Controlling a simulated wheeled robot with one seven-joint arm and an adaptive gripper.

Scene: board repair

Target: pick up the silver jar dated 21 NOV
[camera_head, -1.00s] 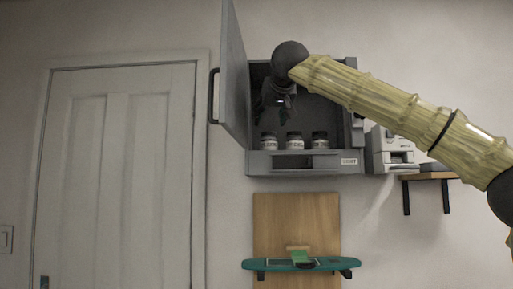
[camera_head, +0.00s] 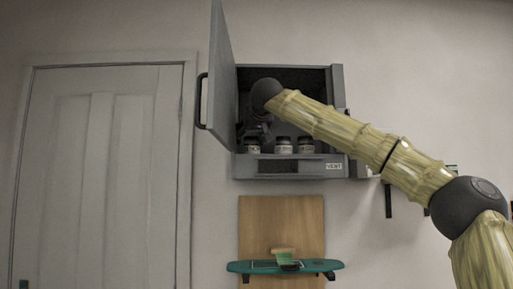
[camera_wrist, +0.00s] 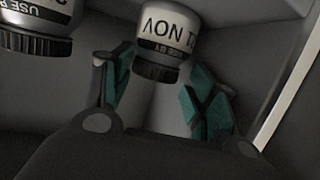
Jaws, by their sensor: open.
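Three small jars with pale labels and dark lids stand in a row on the floor of the open grey cabinet. The leftmost jar (camera_head: 253,147) is partly behind my gripper (camera_head: 258,132). In the wrist view, which is upside down, a jar (camera_wrist: 164,42) shows a label with NOV and part of a number, above a USE BY band. It stands between the lines of my two teal-padded fingers (camera_wrist: 160,100), which are spread open.
Another jar (camera_wrist: 38,28) stands close on the left in the wrist view. The cabinet's side wall (camera_wrist: 288,85) is on the right there. The cabinet door (camera_head: 221,80) hangs open at the left.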

